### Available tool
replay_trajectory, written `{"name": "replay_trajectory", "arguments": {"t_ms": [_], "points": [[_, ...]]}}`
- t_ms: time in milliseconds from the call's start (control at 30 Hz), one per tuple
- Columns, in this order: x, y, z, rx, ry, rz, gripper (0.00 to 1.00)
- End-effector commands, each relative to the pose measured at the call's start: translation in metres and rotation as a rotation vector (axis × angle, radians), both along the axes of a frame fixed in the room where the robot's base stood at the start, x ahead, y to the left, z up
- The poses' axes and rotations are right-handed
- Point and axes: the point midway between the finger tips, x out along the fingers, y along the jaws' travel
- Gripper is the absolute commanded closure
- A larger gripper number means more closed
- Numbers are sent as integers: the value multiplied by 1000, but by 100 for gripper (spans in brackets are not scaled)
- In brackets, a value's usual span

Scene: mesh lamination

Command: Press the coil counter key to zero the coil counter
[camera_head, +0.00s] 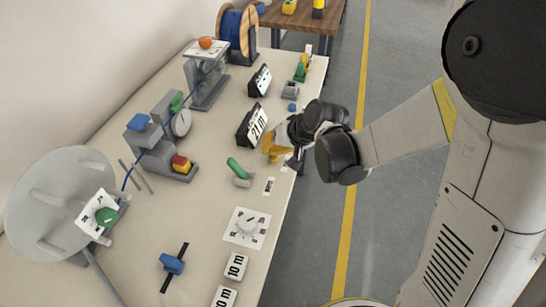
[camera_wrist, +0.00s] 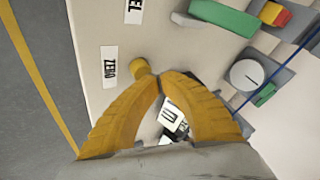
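The coil counter (camera_head: 252,127) is a dark box with a white display reading about 27 m. In the wrist view part of its display (camera_wrist: 172,115) shows between my fingers. A small round yellow key (camera_wrist: 140,66) stands beside a white label reading ZERO (camera_wrist: 109,67). My gripper (camera_wrist: 161,78) has its two yellow fingertips together, with nothing seen between them. In the wrist view the tips appear just beside the key; whether they touch it I cannot tell. In the head view my gripper (camera_head: 268,152) is low over the table's right edge and hides the key.
A green lever (camera_head: 238,168) and a white dial plate (camera_head: 246,227) are close by on the table. A second display box (camera_head: 260,82) and a blue knob (camera_head: 292,107) are farther back. The floor aisle (camera_head: 395,95) right of the table is clear.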

Motion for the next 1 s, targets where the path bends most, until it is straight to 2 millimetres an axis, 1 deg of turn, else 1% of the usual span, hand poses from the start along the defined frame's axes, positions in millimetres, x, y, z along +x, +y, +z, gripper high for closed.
{"name": "replay_trajectory", "arguments": {"t_ms": [33, 400, 1000], "points": [[0, 0, -3, 0, 0, 0, 100], [0, 0, -2, 0, 0, 0, 100], [0, 0, -9, 0, 0, 0, 100]]}}
